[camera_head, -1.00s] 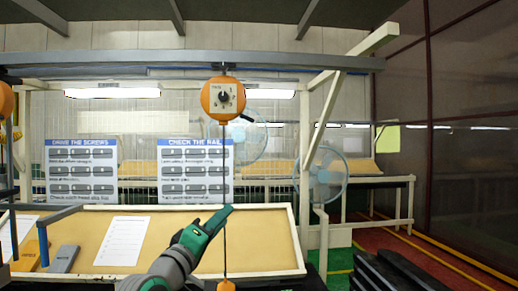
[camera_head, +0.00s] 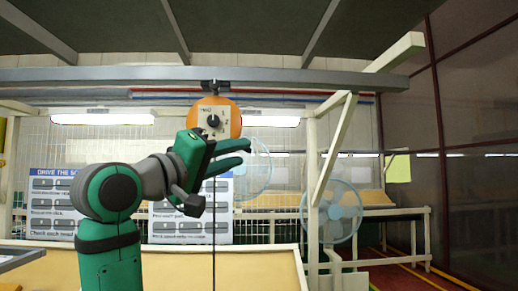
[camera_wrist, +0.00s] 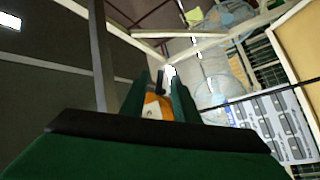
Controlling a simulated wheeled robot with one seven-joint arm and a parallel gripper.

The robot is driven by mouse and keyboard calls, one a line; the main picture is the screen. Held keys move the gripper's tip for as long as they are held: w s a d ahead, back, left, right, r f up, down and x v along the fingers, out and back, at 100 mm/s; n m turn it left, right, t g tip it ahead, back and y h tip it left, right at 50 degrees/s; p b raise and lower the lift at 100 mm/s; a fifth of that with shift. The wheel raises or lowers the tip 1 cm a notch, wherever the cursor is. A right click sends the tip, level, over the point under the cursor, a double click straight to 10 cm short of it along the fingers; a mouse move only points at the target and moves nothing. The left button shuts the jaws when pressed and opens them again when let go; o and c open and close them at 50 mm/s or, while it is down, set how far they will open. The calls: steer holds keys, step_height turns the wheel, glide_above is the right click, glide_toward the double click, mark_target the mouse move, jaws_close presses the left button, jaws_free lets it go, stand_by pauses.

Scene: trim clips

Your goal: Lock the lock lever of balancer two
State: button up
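An orange round balancer (camera_head: 232,117) hangs from the overhead rail, with a pale dial plate and a black knob (camera_head: 212,121) on its front. Small marks, including what looks like a 2, show on the plate. I cannot tell whether this knob is the lock lever. A dark cord hangs below the balancer. My green gripper (camera_head: 244,154) is raised in front of the balancer's lower part, its fingers apart and pointing right. In the wrist view the fingers (camera_wrist: 163,84) are apart, with part of the orange balancer (camera_wrist: 152,107) visible between them. The gripper seems empty; contact cannot be told.
The grey overhead rail (camera_head: 330,80) runs across above. A pale slanted brace (camera_head: 332,150) stands to the right. A fan (camera_head: 340,212) and posters (camera_head: 52,205) are behind. A tan sloped board (camera_head: 262,270) lies below. The space right of the balancer is open.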

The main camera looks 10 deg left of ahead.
steer(key=x, duration=0.8)
steer(key=shift+w, duration=0.3)
steer(key=shift+d, duration=0.15)
jaws_close()
